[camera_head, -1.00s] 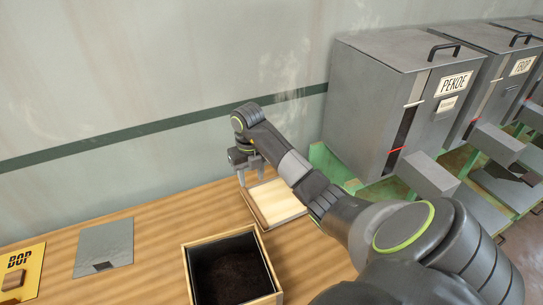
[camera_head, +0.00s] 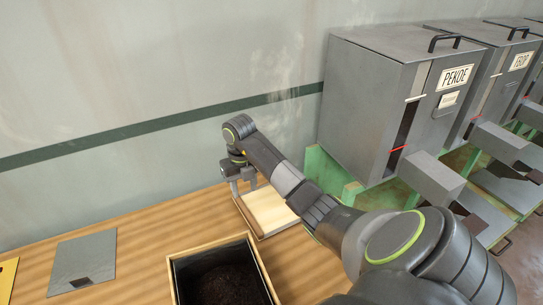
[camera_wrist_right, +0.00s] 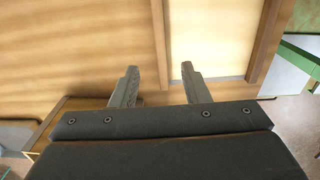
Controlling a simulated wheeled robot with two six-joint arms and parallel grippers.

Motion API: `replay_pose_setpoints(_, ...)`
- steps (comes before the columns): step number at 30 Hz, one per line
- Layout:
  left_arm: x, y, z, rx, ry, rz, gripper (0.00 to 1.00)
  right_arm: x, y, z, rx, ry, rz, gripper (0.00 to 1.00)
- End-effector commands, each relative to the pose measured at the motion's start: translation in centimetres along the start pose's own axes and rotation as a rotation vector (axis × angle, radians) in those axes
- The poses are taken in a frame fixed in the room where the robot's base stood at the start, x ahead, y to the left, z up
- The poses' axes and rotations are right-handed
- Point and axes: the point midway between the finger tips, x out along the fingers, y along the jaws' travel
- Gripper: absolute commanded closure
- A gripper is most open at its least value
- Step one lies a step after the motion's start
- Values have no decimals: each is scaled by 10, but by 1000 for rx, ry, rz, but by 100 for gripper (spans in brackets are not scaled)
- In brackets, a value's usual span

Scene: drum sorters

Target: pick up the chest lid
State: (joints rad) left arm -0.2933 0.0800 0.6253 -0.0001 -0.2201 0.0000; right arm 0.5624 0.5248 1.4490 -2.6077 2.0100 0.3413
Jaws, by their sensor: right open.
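The chest lid (camera_head: 272,212), a shallow wooden-framed panel with a pale face, lies flat on the wooden table near the wall. My right gripper (camera_head: 241,192) is open at the lid's left rim, fingers pointing down. In the right wrist view the open fingers (camera_wrist_right: 159,82) lie on either side of the lid's rim (camera_wrist_right: 160,40), with the pale panel (camera_wrist_right: 208,35) to the right. I cannot tell whether the fingers touch the rim. My right forearm hides the lid's right part. My left gripper is not in view.
An open wooden chest (camera_head: 258,262) with dark contents stands in front of the lid. A grey plate (camera_head: 85,258) and a yellow card (camera_head: 8,275) lie to the left. The grey PEKOE machine (camera_head: 385,110) stands on the right beyond a green frame (camera_head: 325,170). Table between plate and chest is clear.

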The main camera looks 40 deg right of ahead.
Motion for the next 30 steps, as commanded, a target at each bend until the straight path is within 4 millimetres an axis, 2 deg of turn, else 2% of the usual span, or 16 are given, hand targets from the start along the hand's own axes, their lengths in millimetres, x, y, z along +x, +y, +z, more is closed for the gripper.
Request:
replay_pose_setpoints(1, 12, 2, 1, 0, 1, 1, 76, 12, 0, 0, 0, 0, 0, 58)
replay_pose_setpoints(12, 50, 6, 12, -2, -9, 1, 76, 50, 0, 0, 0, 0, 0, 58)
replay_pose_setpoints(20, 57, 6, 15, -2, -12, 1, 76, 57, 0, 0, 0, 0, 0, 58)
replay_pose_setpoints(25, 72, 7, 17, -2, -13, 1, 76, 72, -1, 1, 0, 0, 0, 58)
replay_pose_setpoints(28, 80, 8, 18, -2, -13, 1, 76, 90, -1, 1, 0, 3, 1, 58)
replay_pose_setpoints(30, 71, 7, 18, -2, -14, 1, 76, 95, -1, 1, 2, 5, 1, 58)
